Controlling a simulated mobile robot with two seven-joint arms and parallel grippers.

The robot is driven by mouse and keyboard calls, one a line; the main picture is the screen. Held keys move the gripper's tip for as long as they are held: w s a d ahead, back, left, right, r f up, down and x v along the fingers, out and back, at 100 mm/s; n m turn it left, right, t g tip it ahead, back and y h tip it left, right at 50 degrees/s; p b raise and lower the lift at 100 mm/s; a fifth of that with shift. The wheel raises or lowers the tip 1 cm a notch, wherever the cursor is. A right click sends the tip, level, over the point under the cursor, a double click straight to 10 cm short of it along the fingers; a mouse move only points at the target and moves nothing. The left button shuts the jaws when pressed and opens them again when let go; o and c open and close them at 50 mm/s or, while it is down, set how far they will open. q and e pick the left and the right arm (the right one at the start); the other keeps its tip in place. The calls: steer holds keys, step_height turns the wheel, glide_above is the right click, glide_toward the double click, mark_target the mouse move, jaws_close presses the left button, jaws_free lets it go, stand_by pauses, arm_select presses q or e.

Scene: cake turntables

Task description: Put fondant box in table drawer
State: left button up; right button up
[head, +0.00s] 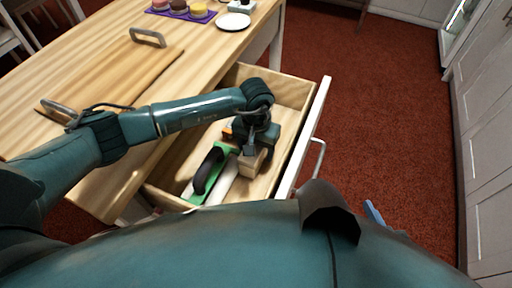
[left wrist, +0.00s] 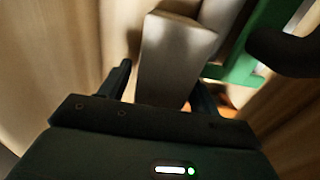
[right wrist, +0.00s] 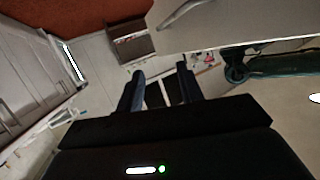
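A pale beige box (head: 251,163), likely the fondant box, is inside the open table drawer (head: 311,132), under my left gripper (head: 256,147). In the left wrist view the box (left wrist: 176,50) lies between the two fingers of my left gripper (left wrist: 162,85), which stand apart close along its sides. Whether they press on it, and whether the box rests on the drawer floor, I cannot tell. My right gripper (right wrist: 160,82) is open and empty in the right wrist view, away from the drawer.
A green tool with a black handle (head: 207,170) and a white item (head: 223,183) lie in the drawer beside the box. A wooden board (head: 120,80) with metal handles, a white plate (head: 233,21) and a purple mat of small cakes are on the table. Red floor is clear at right.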

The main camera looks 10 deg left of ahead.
arm_select(q)
steer(key=shift+r, duration=0.1)
arm_select(e)
steer(key=shift+r, duration=0.1)
arm_select(q)
steer(key=shift+r, duration=0.25)
step_height(320, 180, up, 11)
steer(key=shift+f+p, duration=0.15)
steer(key=shift+p, duration=0.25)
steer(key=shift+r, duration=0.45)
arm_select(e)
steer(key=shift+a+f, duration=0.15)
steer(key=shift+f, duration=0.15)
